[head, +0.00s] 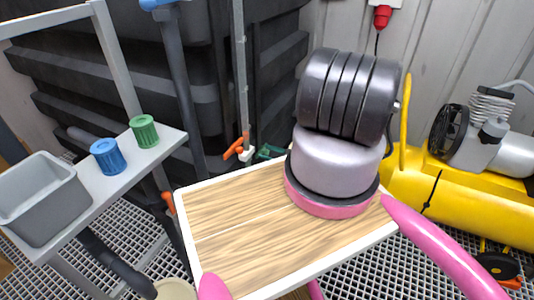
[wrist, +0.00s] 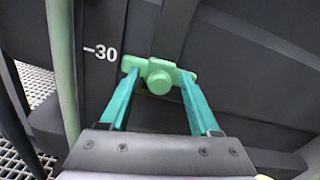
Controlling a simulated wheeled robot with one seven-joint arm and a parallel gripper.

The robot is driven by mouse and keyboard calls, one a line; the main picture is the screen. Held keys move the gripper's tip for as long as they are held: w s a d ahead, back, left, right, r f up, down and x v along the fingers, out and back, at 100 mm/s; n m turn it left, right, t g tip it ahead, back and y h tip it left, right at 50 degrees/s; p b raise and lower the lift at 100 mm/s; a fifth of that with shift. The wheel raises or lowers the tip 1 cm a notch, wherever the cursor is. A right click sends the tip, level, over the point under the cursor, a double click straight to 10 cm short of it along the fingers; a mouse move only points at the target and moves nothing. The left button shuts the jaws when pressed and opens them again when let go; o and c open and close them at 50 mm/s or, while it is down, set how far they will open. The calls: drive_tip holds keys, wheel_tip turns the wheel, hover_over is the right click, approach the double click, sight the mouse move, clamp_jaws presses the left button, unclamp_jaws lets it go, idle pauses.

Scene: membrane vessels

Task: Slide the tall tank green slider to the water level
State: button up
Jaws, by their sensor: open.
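The green slider (wrist: 160,73) shows in the wrist view, on a dark upright strip on the black tank wall (wrist: 245,70). It has a wide bar and a round knob in the middle. My gripper (wrist: 158,77) is open, with its teal fingers on either side of the knob. The fingertips overlap the slider's ends in the picture; I cannot tell whether they touch. A white "-30" mark (wrist: 100,53) is to the left of the slider. A pale green upright tube (wrist: 62,70) stands further left; no clear water line shows in it.
In the head view a wood-topped cart (head: 235,250) with pink handles stands in front of the black tank (head: 130,60). A yellow compressor (head: 460,195) is at right. A shelf with a grey bin (head: 40,200), a blue cap (head: 106,157) and a green cap (head: 144,131) is at left.

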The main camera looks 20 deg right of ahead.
drive_tip(key=shift+w+a, duration=0.15)
drive_tip(key=shift+w, duration=0.05)
clamp_jaws()
idle(1.4)
